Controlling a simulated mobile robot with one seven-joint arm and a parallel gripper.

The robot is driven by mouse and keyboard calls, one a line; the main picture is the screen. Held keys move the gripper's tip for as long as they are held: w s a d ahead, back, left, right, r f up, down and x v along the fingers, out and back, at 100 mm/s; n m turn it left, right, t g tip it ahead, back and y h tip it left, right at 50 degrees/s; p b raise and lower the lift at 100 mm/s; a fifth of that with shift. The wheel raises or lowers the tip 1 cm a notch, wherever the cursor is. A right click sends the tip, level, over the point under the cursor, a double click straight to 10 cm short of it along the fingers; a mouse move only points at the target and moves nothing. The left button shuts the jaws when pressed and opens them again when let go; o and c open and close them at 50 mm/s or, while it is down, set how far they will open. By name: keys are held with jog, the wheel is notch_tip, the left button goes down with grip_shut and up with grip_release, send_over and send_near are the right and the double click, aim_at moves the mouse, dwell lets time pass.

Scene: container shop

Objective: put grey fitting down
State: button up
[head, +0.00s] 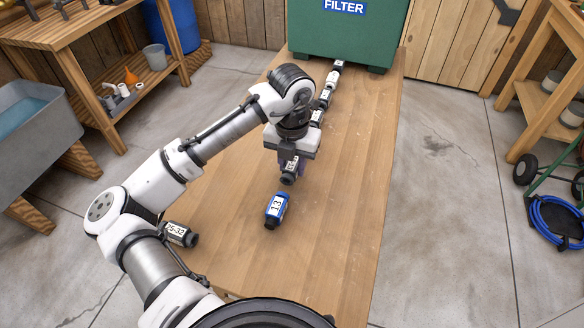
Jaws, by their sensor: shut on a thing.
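My gripper (291,162) points down over the middle of the wooden table and is shut on a grey fitting (289,178) with a white label. The arm and gripper body hide part of this fitting, and I cannot tell whether it touches the tabletop. A blue fitting (276,208) labelled 13 lies on the table just in front of the gripper, apart from the held fitting.
A dark fitting (178,234) labelled 25-32 lies at the table's left edge. A line of joined fittings (326,96) runs back to the green FILTER box (350,36). The wooden table (335,220) is bare on its right side.

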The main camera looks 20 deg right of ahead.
jog(key=shift+f, duration=1.1)
jog(key=shift+f, duration=0.1)
jog(key=o, duration=1)
notch_tip(320, 180, up, 12)
jog(key=shift+r+b, duration=0.15)
jog(key=shift+b, duration=0.2)
